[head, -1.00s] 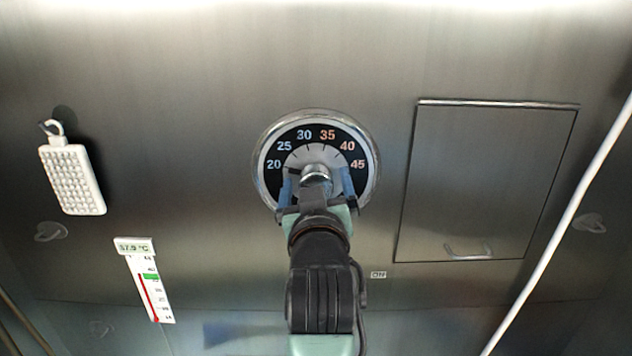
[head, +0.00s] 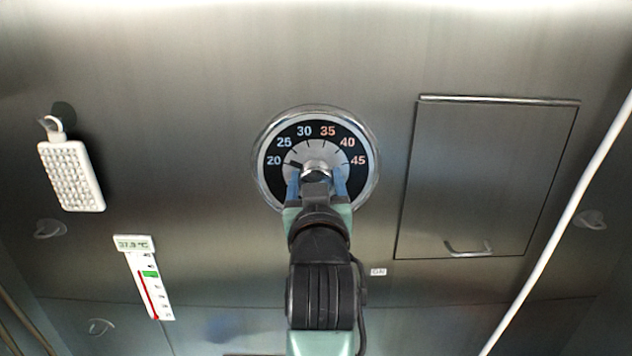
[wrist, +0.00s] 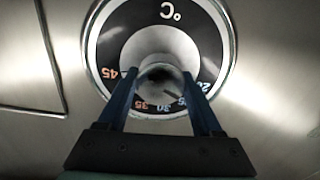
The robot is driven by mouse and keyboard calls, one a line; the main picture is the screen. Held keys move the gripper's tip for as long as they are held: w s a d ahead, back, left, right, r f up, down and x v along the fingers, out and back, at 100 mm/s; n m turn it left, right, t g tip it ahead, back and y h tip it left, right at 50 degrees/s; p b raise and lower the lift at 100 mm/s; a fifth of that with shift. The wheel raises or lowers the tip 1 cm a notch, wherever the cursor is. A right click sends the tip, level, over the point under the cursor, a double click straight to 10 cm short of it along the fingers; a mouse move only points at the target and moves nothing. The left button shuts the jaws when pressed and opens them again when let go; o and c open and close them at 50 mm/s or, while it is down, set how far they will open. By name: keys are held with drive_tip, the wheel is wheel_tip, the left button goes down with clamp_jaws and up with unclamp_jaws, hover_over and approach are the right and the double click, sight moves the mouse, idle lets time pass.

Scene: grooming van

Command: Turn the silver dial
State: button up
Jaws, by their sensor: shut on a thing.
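The silver dial (head: 316,168) is a round metal knob in the middle of a black ring scale (head: 274,184) marked 20 to 45, set on the steel wall. A dark pointer mark shows on its left side, near 20. My gripper (head: 317,186) is at the dial from below, with one blue finger on each side of it. In the wrist view the knob (wrist: 160,80) lies between the fingertips of my gripper (wrist: 161,88), and the picture is upside down. The gripper is shut on the dial. The fingers and wrist hide the lower part of the scale.
A thermometer (head: 150,290) with a readout of about 37.9 °C is at lower left. A white bumpy block (head: 71,176) hangs from a hook at left. A closed hatch with a handle (head: 468,249) is at right. A white cord (head: 565,222) runs down the right side.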

drive_tip(key=m+b, duration=0.1)
drive_tip(key=m, duration=0.3)
drive_tip(key=shift+r, duration=0.1)
drive_tip(key=m+b, duration=0.1)
drive_tip(key=m, duration=0.3)
drive_tip(key=m+b, duration=0.1)
drive_tip(key=m, duration=0.3)
drive_tip(key=shift+m, duration=0.3)
drive_tip(key=shift+d+m+b, duration=0.15)
drive_tip(key=shift+m+b, duration=0.35)
drive_tip(key=shift+m, duration=1.5)
drive_tip(key=o, duration=1.4)
drive_tip(key=shift+c, duration=0.2)
drive_tip(key=shift+s+f, duration=0.1)
drive_tip(key=shift+f, duration=0.1)
